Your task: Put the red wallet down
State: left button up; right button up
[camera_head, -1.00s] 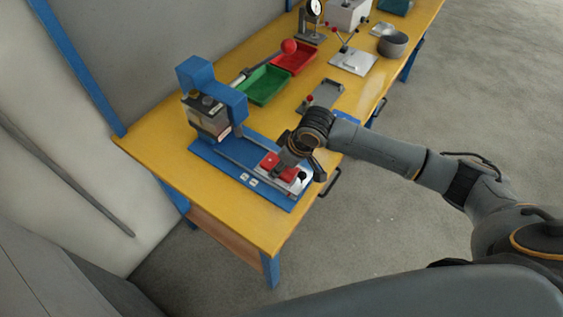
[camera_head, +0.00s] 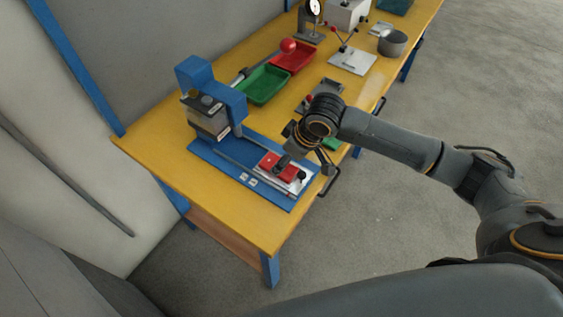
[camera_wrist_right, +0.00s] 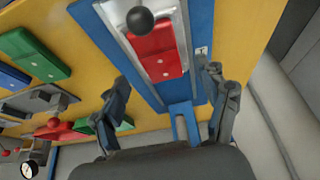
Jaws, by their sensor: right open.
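The red wallet (camera_head: 278,167) lies flat on the metal slide plate (camera_head: 297,178) of the blue press base (camera_head: 232,166), and it also shows in the wrist view (camera_wrist_right: 158,50). A black ball knob (camera_wrist_right: 140,20) stands at one end of the plate. My right gripper (camera_head: 296,150) is above and beside the wallet in the head view. In the wrist view its two fingers (camera_wrist_right: 170,82) are spread wide, with nothing between them and the wallet beyond the tips. My left gripper is not in view.
A green wallet (camera_wrist_right: 34,53) and a blue wallet (camera_wrist_right: 12,78) lie on the yellow bench (camera_head: 155,150) beside the press. A green tray (camera_head: 264,86) and a red tray (camera_head: 293,57) stand farther back. The blue press head (camera_head: 212,95) rises left of the wallet.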

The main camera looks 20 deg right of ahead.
jog(key=v, duration=0.7)
jog(key=shift+r, duration=0.3)
jog(key=shift+s, duration=0.15)
jog(key=s+a+f+y, duration=0.1)
jog(key=s+a+f, duration=0.5)
jog(key=s+a, duration=0.15)
jog(key=s+d+f+m+h, duration=0.2)
jog(key=s+d+f+m, duration=0.1)
jog(key=s+d, duration=0.3)
jog(key=s+d+f+m+h, duration=0.25)
jog(key=s+d, duration=0.25)
jog(key=s, duration=0.3)
notch_tip(320, 180, down, 26)
jog(key=g, duration=0.1)
jog(key=s+d+f+g, duration=0.1)
jog(key=s+d+f, duration=0.1)
jog(key=s+f, duration=1.5)
jog(key=shift+s+d+g+y, duration=0.2)
jog(key=shift+s+g+y, duration=0.15)
jog(key=shift+s, duration=0.2)
